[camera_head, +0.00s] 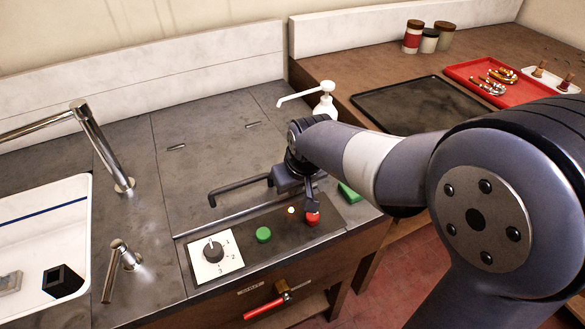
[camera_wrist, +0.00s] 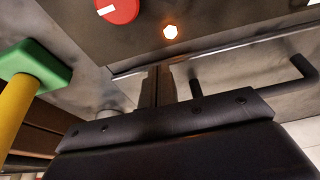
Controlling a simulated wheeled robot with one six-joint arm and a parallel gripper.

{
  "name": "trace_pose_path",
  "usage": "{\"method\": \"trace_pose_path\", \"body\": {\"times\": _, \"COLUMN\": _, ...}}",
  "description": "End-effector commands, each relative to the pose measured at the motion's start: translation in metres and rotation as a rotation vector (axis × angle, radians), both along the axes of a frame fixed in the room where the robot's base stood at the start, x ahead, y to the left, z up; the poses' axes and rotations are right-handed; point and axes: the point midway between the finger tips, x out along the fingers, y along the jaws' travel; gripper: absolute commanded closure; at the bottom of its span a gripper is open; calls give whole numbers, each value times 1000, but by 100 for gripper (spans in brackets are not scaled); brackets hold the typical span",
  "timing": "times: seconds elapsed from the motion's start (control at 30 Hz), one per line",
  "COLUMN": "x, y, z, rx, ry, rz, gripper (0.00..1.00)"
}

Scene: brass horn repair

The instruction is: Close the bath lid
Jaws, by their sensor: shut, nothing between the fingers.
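The bath lid (camera_head: 215,160) is a grey panel lying flat, level with the counter around it. Two small hinges show near its back edge. A dark bar handle (camera_head: 238,187) runs along its front; part of the handle also shows in the wrist view (camera_wrist: 298,84), right of the fingers. My gripper (camera_head: 312,202) is shut and empty, pointing down over the control strip in front of the lid, right of the handle. Its fingertips overlap the red button (camera_head: 313,218) in the head view; I cannot tell whether they touch it. The gripper also shows in the wrist view (camera_wrist: 157,85).
The control strip holds a white dial (camera_head: 214,252), a green button (camera_head: 264,235) and a lit lamp (camera_head: 291,210). A white soap dispenser (camera_head: 325,102) stands behind my arm. A sink (camera_head: 78,190) and taps are left.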

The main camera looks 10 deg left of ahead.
Motion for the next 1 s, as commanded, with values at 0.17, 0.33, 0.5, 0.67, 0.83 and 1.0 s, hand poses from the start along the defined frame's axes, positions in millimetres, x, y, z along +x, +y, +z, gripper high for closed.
{"method": "trace_pose_path", "body": {"times": 0.17, "x": -5, "y": -2, "z": -10, "rx": -12, "ry": 22, "rz": 0, "gripper": 100}}
{"method": "trace_pose_path", "body": {"times": 0.33, "x": -4, "y": -3, "z": -5, "rx": -13, "ry": 23, "rz": 0, "gripper": 100}}
{"method": "trace_pose_path", "body": {"times": 0.5, "x": -1, "y": -3, "z": 19, "rx": -8, "ry": 14, "rz": -1, "gripper": 100}}
{"method": "trace_pose_path", "body": {"times": 0.67, "x": 4, "y": -3, "z": 49, "rx": -1, "ry": 2, "rz": -3, "gripper": 100}}
{"method": "trace_pose_path", "body": {"times": 0.83, "x": -10, "y": -11, "z": 80, "rx": 2, "ry": -5, "rz": -3, "gripper": 100}}
{"method": "trace_pose_path", "body": {"times": 1.0, "x": -21, "y": -17, "z": 111, "rx": 2, "ry": -5, "rz": -3, "gripper": 100}}
